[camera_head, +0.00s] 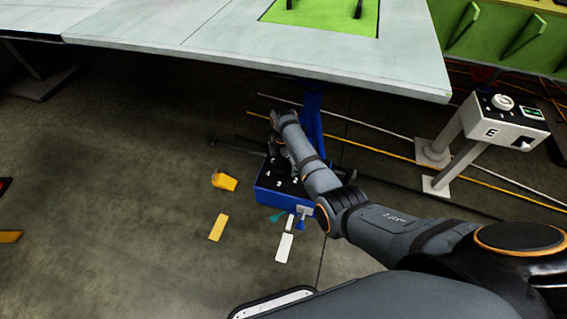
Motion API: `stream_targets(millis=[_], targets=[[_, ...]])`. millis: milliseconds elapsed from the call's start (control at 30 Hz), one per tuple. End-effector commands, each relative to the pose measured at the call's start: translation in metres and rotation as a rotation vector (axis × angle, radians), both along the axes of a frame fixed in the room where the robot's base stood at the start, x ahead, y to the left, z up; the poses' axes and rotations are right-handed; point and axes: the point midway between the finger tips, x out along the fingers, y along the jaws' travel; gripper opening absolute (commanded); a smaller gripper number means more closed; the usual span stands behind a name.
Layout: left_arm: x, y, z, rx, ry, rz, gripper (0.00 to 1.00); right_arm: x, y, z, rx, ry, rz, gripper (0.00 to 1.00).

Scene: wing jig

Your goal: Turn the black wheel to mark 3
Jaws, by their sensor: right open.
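A blue box (276,197) with a black top stands on the floor under the wing panel. White marks 2, 3 and 4 show on its top, with mark 3 (279,184) near the middle of the front part. The black wheel cannot be told apart from the dark top and my arm. My right arm reaches in from the lower right, and its wrist bends down over the box. My right gripper (290,163) is open, low over the back part of the box top; contact cannot be told. My left gripper is not in view.
A large grey wing panel (250,42) hangs over the box, with a blue post (313,118) behind. A yellow object (224,181) and floor markings lie left of the box.

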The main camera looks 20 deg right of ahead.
Motion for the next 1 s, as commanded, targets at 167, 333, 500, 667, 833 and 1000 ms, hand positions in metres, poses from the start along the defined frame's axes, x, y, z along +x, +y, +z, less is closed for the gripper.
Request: stream_targets(millis=[167,333,500,667,833,1000], targets=[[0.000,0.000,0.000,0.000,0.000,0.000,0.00,0.000,0.000,0.000,0.000,0.000,0.000,0.93],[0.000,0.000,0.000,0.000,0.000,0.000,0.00,0.000,0.000,0.000,0.000,0.000,0.000,0.70],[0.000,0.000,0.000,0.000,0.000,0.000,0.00,0.000,0.000,0.000,0.000,0.000,0.000,0.48],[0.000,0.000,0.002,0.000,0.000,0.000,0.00,0.000,0.000,0.001,0.000,0.001,-0.008,0.48],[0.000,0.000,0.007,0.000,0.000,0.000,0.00,0.000,0.000,0.002,-0.001,0.002,-0.055,0.48],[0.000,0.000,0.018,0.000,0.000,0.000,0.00,0.000,0.000,0.004,-0.001,0.002,-0.159,0.48]])
